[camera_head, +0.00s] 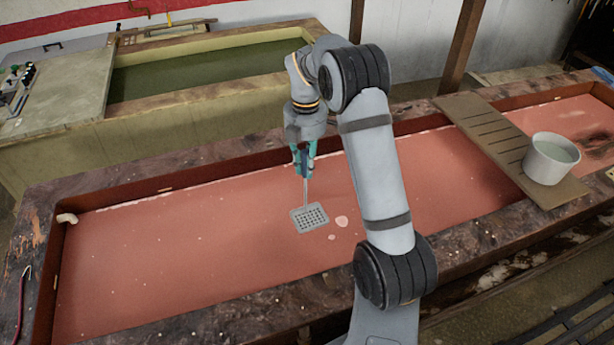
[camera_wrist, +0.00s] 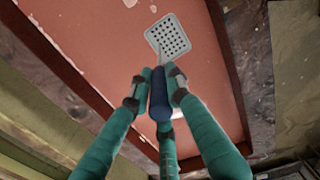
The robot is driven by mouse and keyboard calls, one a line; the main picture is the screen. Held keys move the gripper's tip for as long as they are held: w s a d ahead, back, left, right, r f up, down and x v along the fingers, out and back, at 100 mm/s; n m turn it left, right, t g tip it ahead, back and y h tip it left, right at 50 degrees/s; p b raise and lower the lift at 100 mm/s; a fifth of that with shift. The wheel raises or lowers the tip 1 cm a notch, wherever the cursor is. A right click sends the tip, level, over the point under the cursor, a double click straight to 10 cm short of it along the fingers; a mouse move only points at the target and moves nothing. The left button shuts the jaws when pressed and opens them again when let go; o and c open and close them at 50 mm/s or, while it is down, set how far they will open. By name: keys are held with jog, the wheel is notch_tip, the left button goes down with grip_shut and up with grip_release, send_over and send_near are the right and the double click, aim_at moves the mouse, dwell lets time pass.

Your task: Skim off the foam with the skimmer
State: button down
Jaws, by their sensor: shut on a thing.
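My gripper (camera_head: 304,158) is shut on the handle of the skimmer above the long trough. In the wrist view my gripper's green fingers (camera_wrist: 158,92) close around the dark blue handle (camera_wrist: 159,100). The skimmer's grey perforated head (camera_head: 309,217) is over the red liquid (camera_head: 190,250), and it also shows in the wrist view (camera_wrist: 168,37). I cannot tell whether the head touches the liquid. A pale pink foam patch (camera_head: 342,221) lies just right of the head, with a smaller one (camera_head: 332,237) below it. Foam (camera_wrist: 130,3) also shows at the top of the wrist view.
A slatted board (camera_head: 478,130) spans the trough at the right, with a white bucket (camera_head: 551,158) on it. A red-handled hook (camera_head: 22,300) lies on the left rim. A second basin (camera_head: 200,70) with dark green liquid stands behind. The liquid's left side is open.

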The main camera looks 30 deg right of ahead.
jog(key=d, duration=0.2)
jog(key=b, duration=1.4)
send_near(310, 211)
notch_tip(310, 211, down, 6)
jog(key=shift+w+f, duration=0.1)
jog(key=shift+w, duration=0.05)
jog(key=w+d+p, duration=0.3)
jog(key=d+p, duration=0.7)
jog(key=d, duration=0.4)
jog(key=s+d, duration=1.1)
jog(key=d, duration=0.1)
jog(key=shift+s+p, duration=0.35)
dwell(0.5)
